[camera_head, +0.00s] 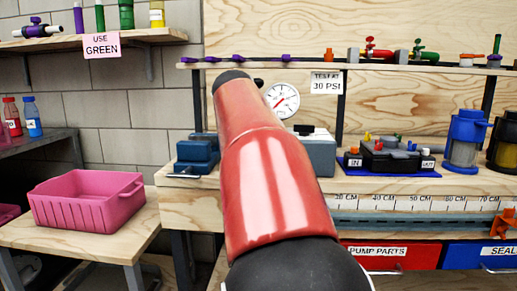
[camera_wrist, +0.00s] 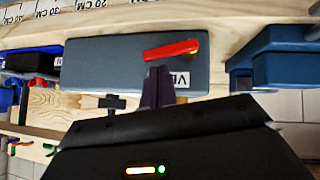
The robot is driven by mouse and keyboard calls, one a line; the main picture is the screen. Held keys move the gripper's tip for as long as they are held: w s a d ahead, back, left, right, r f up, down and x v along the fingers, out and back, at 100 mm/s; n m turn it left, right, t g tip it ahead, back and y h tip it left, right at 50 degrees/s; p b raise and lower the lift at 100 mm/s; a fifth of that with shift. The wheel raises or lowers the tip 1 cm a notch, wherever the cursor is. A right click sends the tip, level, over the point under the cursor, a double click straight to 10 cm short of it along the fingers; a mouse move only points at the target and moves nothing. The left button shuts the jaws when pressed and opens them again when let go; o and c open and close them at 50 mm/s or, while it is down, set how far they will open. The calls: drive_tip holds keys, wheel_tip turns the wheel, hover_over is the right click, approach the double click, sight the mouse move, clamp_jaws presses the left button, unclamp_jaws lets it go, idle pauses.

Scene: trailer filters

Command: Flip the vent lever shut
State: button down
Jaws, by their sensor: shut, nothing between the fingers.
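The vent lever (camera_wrist: 170,50) is a red bar on top of a grey box (camera_wrist: 100,65) in the wrist view. It lies nearly level across the picture, slightly tilted. A partly covered white label (camera_wrist: 182,78) sits below it. My gripper (camera_wrist: 157,72) is shut and empty, with its dark fingertips just below the lever in the picture; I cannot tell whether they touch it. In the head view the grey box (camera_head: 320,158) shows only in part, and my red arm hides the lever and the gripper.
A blue box (camera_head: 198,152) stands left of the grey box, and a black pump unit (camera_head: 388,157) on a blue mat stands right. A pressure gauge (camera_head: 283,101) is behind. A pink bin (camera_head: 88,198) sits on a lower table at left.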

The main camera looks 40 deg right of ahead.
drive_tip(key=shift+r+p, duration=0.3)
drive_tip(key=shift+r, duration=0.2)
drive_tip(key=w+d+r+p+v, duration=0.1)
drive_tip(key=p+v, duration=0.3)
drive_tip(key=v, duration=0.8)
drive_tip(key=shift+w+a+r, duration=0.25)
drive_tip(key=shift+a+r, duration=0.05)
drive_tip(key=shift+r, duration=0.35)
